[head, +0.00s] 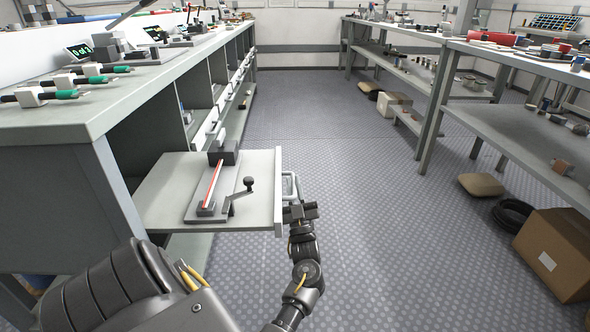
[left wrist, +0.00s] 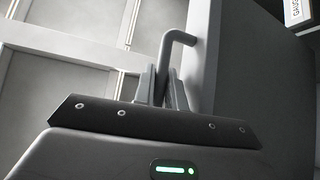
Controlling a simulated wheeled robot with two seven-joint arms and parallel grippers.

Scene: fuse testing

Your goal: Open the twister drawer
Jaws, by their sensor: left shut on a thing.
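The twister drawer (head: 262,205) stands pulled out from the workbench on the left, its flat top level. On it lies the twister (head: 214,190), a grey base with a red rod, a dark block and a crank. A grey bar handle (head: 291,180) is on the drawer's front panel. My left gripper (head: 299,206) is at that handle, shut on it. In the left wrist view, the fingers (left wrist: 163,88) close around the handle (left wrist: 177,42) beside the panel. My right gripper is not in view.
The workbench (head: 110,108) holds tools and cables with green ends. A grey shelf unit (head: 500,118) stands on the right, with a cardboard box (head: 558,250) and a black coil (head: 512,214) on the floor. The aisle floor (head: 370,200) between is clear.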

